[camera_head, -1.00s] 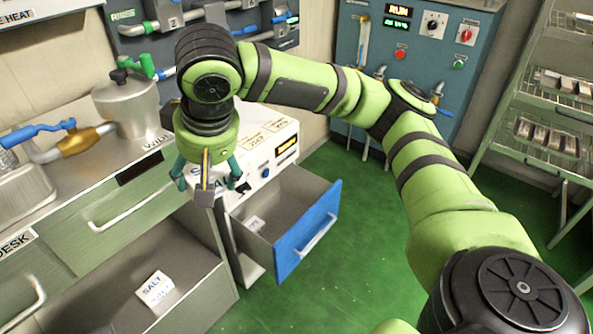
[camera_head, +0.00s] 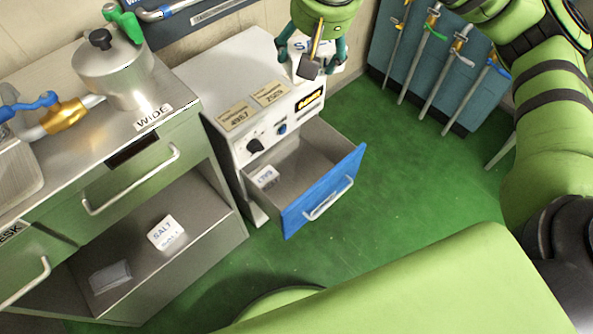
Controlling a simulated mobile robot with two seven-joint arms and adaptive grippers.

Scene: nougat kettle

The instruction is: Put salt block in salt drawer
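My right gripper (camera_head: 313,58) is at the top middle, above the back of a white cabinet. Its teal fingers stand either side of a white block (camera_head: 299,45) with blue lettering starting with "S". The block appears gripped; the gripper body partly hides it. A wide drawer in the steel desk stands open, and a white piece printed SALT (camera_head: 166,232) lies inside it. A blue-fronted drawer (camera_head: 325,191) in the white cabinet is also open, with a small white lettered piece (camera_head: 265,177) inside. I cannot tell which is the salt drawer. My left gripper is not in view.
A metal kettle (camera_head: 115,75) stands on the steel desk beside a valve with blue handle (camera_head: 35,105). A greyish flat piece (camera_head: 110,277) lies in the wide drawer. The green floor (camera_head: 400,170) is clear.

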